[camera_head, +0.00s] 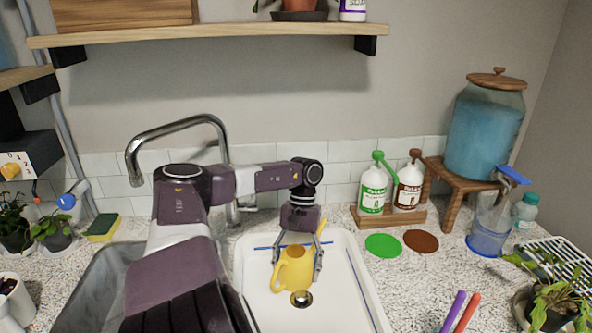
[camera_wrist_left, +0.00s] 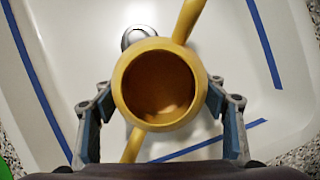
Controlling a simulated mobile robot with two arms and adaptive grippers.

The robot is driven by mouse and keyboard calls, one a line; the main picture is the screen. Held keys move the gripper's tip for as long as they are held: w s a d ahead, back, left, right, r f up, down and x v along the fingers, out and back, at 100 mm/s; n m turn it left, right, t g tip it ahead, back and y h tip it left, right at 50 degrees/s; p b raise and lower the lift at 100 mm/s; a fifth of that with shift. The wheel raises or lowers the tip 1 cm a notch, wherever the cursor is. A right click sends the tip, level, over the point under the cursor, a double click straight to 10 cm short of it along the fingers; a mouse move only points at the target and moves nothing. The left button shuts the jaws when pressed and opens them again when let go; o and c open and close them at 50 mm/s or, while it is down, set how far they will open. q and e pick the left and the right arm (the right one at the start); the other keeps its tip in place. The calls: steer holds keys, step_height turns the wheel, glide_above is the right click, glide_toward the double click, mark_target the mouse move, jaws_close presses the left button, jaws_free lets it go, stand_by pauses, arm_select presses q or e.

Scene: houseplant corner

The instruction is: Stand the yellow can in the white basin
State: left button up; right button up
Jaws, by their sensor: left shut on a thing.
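The yellow can (camera_head: 293,272) is upright between the fingers of my left gripper (camera_head: 297,268), with its handle to the left and its spout rising at the right in the head view. In the left wrist view I look down into the round mouth of the can (camera_wrist_left: 160,88), with a finger of my left gripper (camera_wrist_left: 161,98) on each side, shut on it. The white basin (camera_head: 352,283) lies below, and the can is within its outline near the drain. I cannot tell whether the can's bottom touches the basin floor. My right gripper is not in view.
A tap (camera_head: 180,126) rises behind my left arm. A green bottle (camera_head: 373,187) and a brown bottle (camera_head: 408,185) stand in a wooden rack behind the basin. A blue-filled dispenser (camera_head: 484,130) stands on a wooden stand. Purple and red handles (camera_head: 460,312) are at the front right.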

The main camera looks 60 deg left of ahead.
mark_target(299, 246)
arm_select(q)
steer(key=o, duration=1.2)
steer(key=shift+f, duration=0.1)
steer(key=shift+r+p, duration=0.25)
steer(key=shift+p, duration=0.05)
steer(key=shift+w+a+r+b, duration=0.15)
steer(key=shift+w+r+b, duration=0.05)
steer(key=shift+b, duration=0.1)
steer(key=b+v, duration=0.1)
steer(key=v, duration=0.5)
steer(key=shift+w+a+r, duration=0.1)
steer(key=shift+r, duration=0.2)
steer(key=p+v, duration=0.1)
steer(key=v, duration=0.2)
steer(key=shift+r, duration=0.25)
steer(key=shift+w+a+r+p, duration=0.1)
steer(key=shift+a+r+p, duration=0.1)
steer(key=shift+r+p, duration=0.5)
steer(key=shift+f, duration=0.25)
